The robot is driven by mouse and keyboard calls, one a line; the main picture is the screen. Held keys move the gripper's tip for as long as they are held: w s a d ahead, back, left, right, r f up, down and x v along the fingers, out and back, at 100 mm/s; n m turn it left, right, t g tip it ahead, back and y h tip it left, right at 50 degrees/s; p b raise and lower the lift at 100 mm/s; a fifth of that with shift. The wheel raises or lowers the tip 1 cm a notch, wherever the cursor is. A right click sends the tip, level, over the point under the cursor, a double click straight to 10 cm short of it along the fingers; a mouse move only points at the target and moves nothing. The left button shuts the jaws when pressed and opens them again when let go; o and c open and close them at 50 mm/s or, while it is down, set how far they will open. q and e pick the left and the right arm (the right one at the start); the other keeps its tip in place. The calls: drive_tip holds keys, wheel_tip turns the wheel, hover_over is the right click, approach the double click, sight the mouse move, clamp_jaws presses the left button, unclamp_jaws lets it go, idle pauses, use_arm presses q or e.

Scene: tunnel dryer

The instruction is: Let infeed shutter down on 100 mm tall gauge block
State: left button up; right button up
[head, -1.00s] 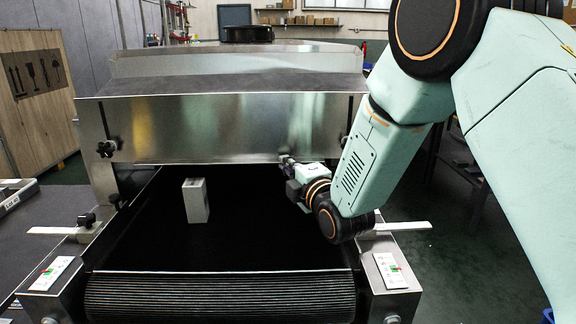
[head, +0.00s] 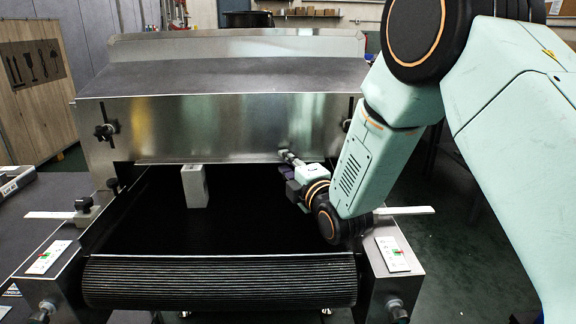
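The infeed shutter (head: 215,128) is a wide shiny metal plate across the dryer mouth. Its lower edge is level and raised above the dark belt. The gauge block (head: 195,188) is a light grey upright block on the belt, left of centre. Its top shows just at the shutter's lower edge; I cannot tell whether they touch. My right gripper (head: 287,163) is at the shutter's lower edge, right of centre, beside a small silvery rod. It is small and dark here, so its finger opening and any hold are unclear. My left gripper is out of view.
A clamp knob (head: 104,131) sits at the shutter's left end. The ribbed belt roller (head: 220,283) is in front, between side rails with white label plates (head: 48,257) (head: 392,254). The belt (head: 240,230) is clear between block and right arm. A wooden crate (head: 35,100) stands back left.

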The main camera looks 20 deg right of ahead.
drive_tip(key=s+d, duration=0.1)
drive_tip(key=s, duration=1.1)
drive_tip(key=shift+d, duration=0.2)
drive_tip(key=shift+s, duration=0.1)
idle(0.3)
